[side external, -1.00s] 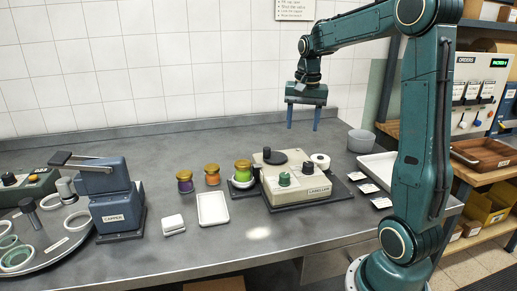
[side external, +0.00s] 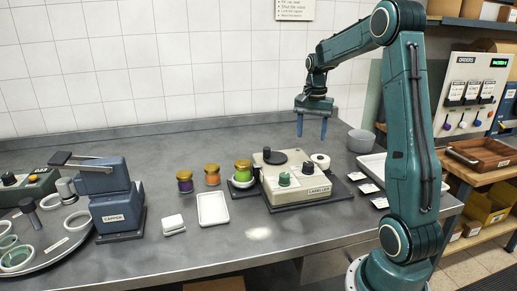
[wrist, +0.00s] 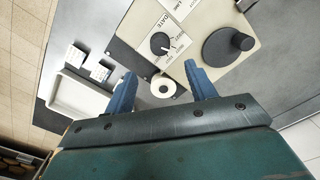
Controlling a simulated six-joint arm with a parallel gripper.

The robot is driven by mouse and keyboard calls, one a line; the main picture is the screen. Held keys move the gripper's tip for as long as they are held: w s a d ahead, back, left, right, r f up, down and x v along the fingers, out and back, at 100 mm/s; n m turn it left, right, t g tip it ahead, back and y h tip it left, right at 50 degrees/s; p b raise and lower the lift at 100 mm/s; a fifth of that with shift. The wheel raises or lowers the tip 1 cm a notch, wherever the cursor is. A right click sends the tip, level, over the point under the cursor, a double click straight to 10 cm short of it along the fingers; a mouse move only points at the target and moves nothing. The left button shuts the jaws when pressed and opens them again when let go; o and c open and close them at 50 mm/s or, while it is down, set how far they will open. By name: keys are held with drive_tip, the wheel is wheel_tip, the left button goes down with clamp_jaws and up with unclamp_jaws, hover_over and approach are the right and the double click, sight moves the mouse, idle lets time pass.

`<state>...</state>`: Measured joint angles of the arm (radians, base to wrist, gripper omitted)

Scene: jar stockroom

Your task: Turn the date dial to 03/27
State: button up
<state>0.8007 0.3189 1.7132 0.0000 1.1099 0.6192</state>
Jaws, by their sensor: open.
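The cream labeller (side external: 300,192) stands on the bench in the side external view. Its date dial is a black knob with a pale pointer (wrist: 160,43) on a white plate marked DATE in the wrist view. The date marks around it are too small to read surely. A small dark knob (side external: 308,168) shows on the labeller beside the white roll in the side external view. My gripper (side external: 312,139) is open and empty above the back right of the labeller. In the wrist view my gripper (wrist: 159,69) has its fingers apart, the dial appearing beyond the fingertips. Nothing is touched.
The labeller also carries a white roll (side external: 320,161), a black disc (side external: 274,157) and a green knob (side external: 284,179). A grey bowl (side external: 361,141) and a white tray (side external: 381,167) are to the right.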

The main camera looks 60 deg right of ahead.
sight(309, 163)
wheel_tip(309, 163, down, 12)
drive_tip(key=shift+r, duration=0.25)
idle(0.3)
drive_tip(key=shift+c, duration=0.5)
drive_tip(key=c, duration=0.9)
drive_tip(key=shift+n, duration=0.4)
drive_tip(key=n, duration=0.3)
drive_tip(key=shift+n, duration=2)
